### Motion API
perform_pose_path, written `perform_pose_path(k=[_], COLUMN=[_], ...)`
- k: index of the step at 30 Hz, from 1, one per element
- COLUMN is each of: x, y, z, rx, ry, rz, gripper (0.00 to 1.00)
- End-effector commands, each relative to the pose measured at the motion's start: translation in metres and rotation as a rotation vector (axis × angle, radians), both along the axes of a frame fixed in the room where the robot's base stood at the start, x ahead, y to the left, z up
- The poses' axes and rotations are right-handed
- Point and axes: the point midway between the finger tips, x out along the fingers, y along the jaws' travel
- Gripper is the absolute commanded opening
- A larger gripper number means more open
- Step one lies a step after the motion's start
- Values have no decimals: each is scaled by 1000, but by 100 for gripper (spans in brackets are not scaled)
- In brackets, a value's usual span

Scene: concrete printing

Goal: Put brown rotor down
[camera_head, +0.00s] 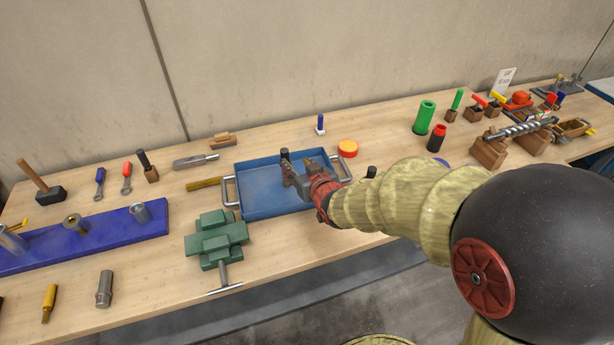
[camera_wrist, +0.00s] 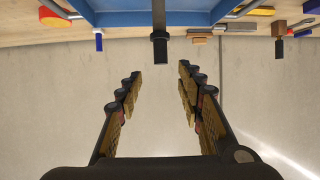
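A dark upright piece with a black cylindrical end and a brownish-grey shaft, which looks like the brown rotor (camera_wrist: 160,42), shows beyond my fingertips in the wrist view. In the head view its dark top (camera_head: 285,154) stands at the blue tray (camera_head: 262,208), close to the far wall. My gripper (camera_wrist: 160,74) is open, with an empty gap between its two fingers. In the head view my gripper (camera_head: 300,172) is over the right half of the tray and partly hides the piece. I cannot tell its full shape or what its base rests on.
A green vise (camera_head: 216,240) stands in front of the tray's left side. A blue holder (camera_head: 95,243) with metal cylinders is at left. The tray's left half is bare.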

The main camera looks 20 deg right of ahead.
Motion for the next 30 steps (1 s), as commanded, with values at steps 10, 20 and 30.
perform_pose_path(k=[10,20,30], x=[-98,-258,-304], y=[-11,0,6], z=[63,90,90], rx=[-41,-25,-19], ry=[272,585,673], rz=[-68,-62,-45], gripper=[37,37,37])
